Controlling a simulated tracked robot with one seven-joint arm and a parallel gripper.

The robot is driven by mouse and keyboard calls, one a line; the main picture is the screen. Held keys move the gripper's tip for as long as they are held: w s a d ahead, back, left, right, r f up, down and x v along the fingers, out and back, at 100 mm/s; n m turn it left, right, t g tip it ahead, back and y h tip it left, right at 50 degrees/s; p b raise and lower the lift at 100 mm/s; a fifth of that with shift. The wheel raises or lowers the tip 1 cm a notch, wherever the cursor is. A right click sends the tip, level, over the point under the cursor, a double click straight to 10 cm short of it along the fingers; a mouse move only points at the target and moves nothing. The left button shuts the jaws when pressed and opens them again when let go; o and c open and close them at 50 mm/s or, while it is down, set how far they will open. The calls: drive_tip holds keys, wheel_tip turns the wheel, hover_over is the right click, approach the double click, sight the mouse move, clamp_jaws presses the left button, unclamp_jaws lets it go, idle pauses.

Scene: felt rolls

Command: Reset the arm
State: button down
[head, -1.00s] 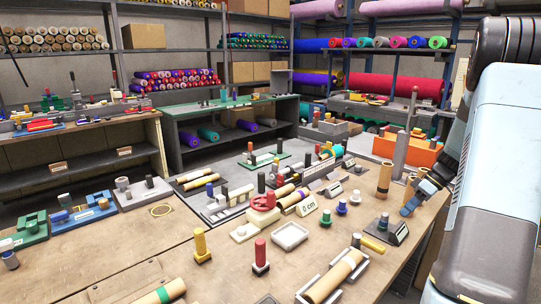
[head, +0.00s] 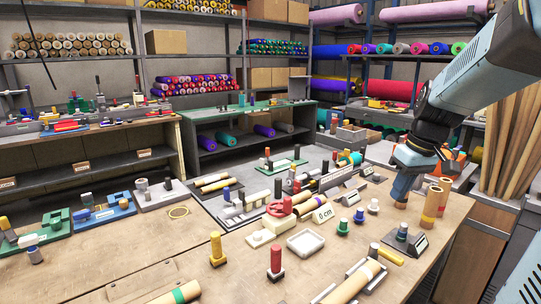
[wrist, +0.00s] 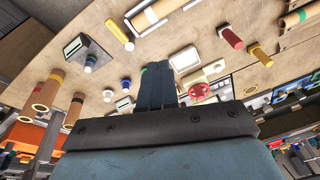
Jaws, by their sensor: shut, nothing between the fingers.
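My gripper (head: 401,188) hangs over the right end of the wooden workbench (head: 125,258), its fingers pointing down. The fingers are closed together and empty; they also show shut in the wrist view (wrist: 157,86). My arm (head: 480,85) reaches in from the upper right. Two brown cardboard tubes, a front one (head: 431,208) and one behind it, stand upright just right of the gripper in the head view. I cannot tell whether the fingertips touch anything behind them.
A dark block with a grey peg (head: 402,232) stands in front of the gripper. A white tray (head: 305,242), a red peg (head: 276,262) and a yellow peg (head: 216,248) stand further left. A wooden cabinet (head: 478,255) is at the right.

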drive_tip(key=s+a+r+m+t+h, duration=0.1)
drive_tip(key=s+a+m+t, duration=0.1)
drive_tip(key=s, duration=0.5)
drive_tip(key=s+a+r+m+t, duration=0.1)
drive_tip(key=s+a+r, duration=0.1)
drive_tip(key=s+a, duration=0.2)
drive_tip(key=s, duration=0.2)
drive_tip(key=shift+s+a+r+m+t+h, duration=0.15)
drive_tip(key=shift+s+a+m+t+h, duration=0.2)
drive_tip(key=shift+m+t+h, duration=0.05)
